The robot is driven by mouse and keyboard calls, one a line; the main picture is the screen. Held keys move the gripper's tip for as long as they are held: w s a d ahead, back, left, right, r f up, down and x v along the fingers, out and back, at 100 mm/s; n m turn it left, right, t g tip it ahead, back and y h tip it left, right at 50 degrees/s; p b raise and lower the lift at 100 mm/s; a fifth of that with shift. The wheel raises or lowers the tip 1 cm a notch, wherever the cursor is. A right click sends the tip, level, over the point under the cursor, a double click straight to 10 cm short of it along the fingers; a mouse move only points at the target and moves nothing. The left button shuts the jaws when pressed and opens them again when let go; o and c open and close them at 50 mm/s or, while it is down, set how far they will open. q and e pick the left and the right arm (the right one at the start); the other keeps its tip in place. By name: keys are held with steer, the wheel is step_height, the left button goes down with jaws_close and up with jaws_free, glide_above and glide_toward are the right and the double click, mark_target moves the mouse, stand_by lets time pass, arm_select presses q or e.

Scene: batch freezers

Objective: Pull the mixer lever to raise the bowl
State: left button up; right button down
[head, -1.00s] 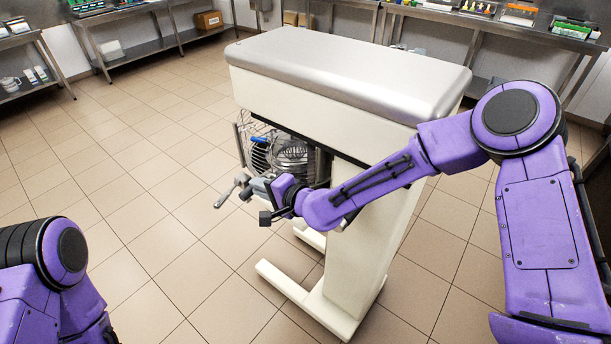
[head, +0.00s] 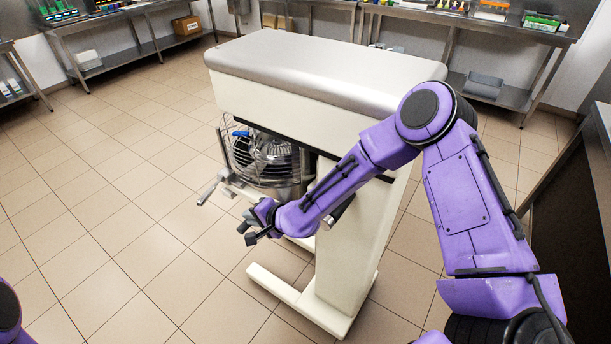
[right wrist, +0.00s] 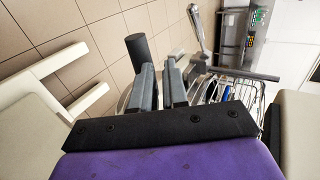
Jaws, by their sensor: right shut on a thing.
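The mixer (head: 300,90) stands upright in the middle of the head view, with a white body and a grey metal top. Its metal bowl (head: 285,185) sits under the head behind a wire guard (head: 238,160). My right gripper (head: 254,224) is low at the front of the mixer, below the bowl. In the right wrist view its fingers (right wrist: 160,88) are close together on the mixer lever, whose dark round grip (right wrist: 138,50) shows past them. The exact contact is hidden. My left gripper is out of view.
A silver handle (head: 212,186) sticks out left of the bowl; it also shows in the right wrist view (right wrist: 197,30). The mixer's white foot (head: 290,300) spreads on the tiled floor. Steel benches (head: 120,30) line the back walls. Floor to the left is clear.

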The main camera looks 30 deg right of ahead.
steer(key=shift+w+a+r, duration=0.15)
steer(key=shift+w+r, duration=0.1)
arm_select(q)
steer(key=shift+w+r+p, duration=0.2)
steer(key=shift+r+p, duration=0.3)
steer(key=shift+p, duration=0.15)
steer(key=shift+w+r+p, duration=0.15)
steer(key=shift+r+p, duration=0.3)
steer(key=shift+p, duration=0.15)
arm_select(e)
step_height(320, 180, up, 14)
steer(key=s+d, duration=0.1)
steer(key=s, duration=0.1)
steer(key=shift+f, duration=0.25)
steer(key=shift+w, duration=0.1)
